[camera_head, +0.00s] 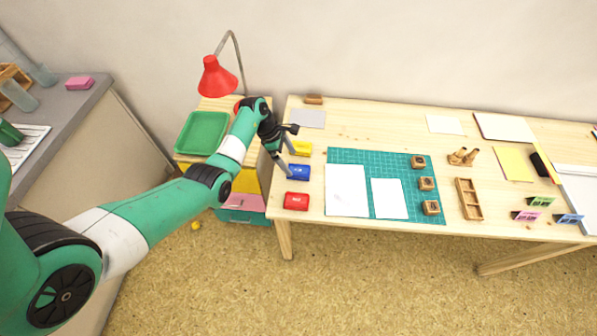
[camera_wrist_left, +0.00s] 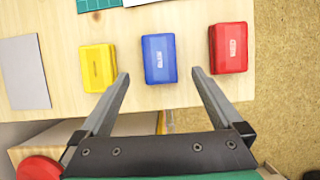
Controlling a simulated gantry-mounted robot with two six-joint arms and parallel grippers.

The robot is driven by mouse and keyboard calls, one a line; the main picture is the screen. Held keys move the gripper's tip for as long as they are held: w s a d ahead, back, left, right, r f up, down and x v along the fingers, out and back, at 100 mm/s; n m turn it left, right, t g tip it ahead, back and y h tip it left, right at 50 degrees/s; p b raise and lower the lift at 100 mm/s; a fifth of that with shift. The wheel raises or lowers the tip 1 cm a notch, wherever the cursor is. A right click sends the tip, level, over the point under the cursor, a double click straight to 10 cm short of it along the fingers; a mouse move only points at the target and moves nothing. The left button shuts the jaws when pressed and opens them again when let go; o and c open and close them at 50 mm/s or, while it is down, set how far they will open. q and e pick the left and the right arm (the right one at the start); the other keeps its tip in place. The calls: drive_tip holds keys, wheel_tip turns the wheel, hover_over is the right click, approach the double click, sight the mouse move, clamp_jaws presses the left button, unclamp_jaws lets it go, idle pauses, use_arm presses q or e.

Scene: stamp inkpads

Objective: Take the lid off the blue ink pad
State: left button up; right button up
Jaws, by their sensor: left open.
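The blue ink pad (camera_head: 299,172) sits on the wooden table near its left edge, between the yellow and red pads. Its lid looks closed. In the left wrist view the blue ink pad (camera_wrist_left: 159,58) lies ahead of the fingertips, centred between them. My left gripper (camera_head: 290,163) is open and empty at the table's left edge, close to the blue pad. In the left wrist view my left gripper (camera_wrist_left: 160,73) has its fingers wide apart, one on either side of the blue pad's near end. I cannot tell its height above the table. My right gripper is not in view.
The yellow ink pad (camera_head: 301,148) and red ink pad (camera_head: 296,201) stand close on either side. A green cutting mat (camera_head: 413,208) with white paper lies to the right. A red lamp (camera_head: 217,79) and a green tray (camera_head: 203,133) are left of the table.

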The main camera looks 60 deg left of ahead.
sight(297, 169)
use_arm(q)
drive_tip(key=b+x, duration=0.2)
drive_tip(key=x, duration=0.1)
drive_tip(key=shift+f, duration=0.35)
drive_tip(key=shift+w+d+f, duration=0.2)
drive_tip(key=shift+f, duration=0.15)
drive_tip(key=shift+c, duration=0.2)
drive_tip(key=c, duration=1.4)
drive_tip(key=shift+o, duration=0.2)
drive_tip(key=shift+r, duration=0.2)
